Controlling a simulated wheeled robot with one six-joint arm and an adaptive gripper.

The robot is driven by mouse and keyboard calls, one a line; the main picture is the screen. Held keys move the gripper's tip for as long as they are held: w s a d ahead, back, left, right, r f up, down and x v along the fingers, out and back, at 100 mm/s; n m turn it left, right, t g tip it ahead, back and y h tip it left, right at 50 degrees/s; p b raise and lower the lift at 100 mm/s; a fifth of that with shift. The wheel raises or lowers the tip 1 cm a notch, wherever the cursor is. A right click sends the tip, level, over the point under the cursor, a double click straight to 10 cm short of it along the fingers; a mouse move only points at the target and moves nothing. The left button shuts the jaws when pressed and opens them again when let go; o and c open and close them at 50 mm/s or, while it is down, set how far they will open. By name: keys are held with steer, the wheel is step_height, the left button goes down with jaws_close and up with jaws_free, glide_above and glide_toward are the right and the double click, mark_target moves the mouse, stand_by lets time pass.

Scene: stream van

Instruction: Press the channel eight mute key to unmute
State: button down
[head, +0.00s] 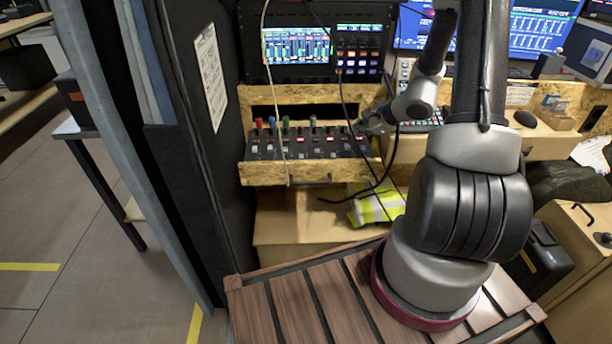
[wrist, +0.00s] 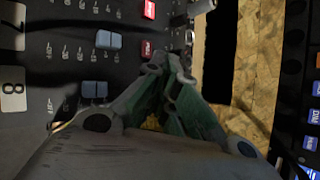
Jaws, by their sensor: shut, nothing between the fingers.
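The mixing console (head: 305,147) sits on a chipboard shelf in the head view, with coloured knobs or faders along it. In the wrist view its panel (wrist: 60,62) shows a white label reading 8 (wrist: 13,88), with a blue-grey fader (wrist: 94,89) in that row. A red key (wrist: 147,48) lies just left of my fingertips, seemingly in the row marked 7. The channel eight mute key is not seen; my fingers seem to cover its place. My gripper (wrist: 165,62) is shut and empty, close over the panel's edge. In the head view it (head: 368,124) is at the console's right end; contact cannot be told.
Another red key (wrist: 149,9) shows higher in the wrist view. A rack with lit screen (head: 297,46) stands above the console. A dark cable (head: 385,165) hangs beside my gripper. A hi-vis vest (head: 376,205) lies below. A dark wall panel (head: 195,130) stands left.

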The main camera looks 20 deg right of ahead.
mark_target(357, 140)
steer(key=shift+f, duration=0.2)
stand_by(0.4)
steer(key=shift+r, duration=0.7)
steer(key=shift+r, duration=3)
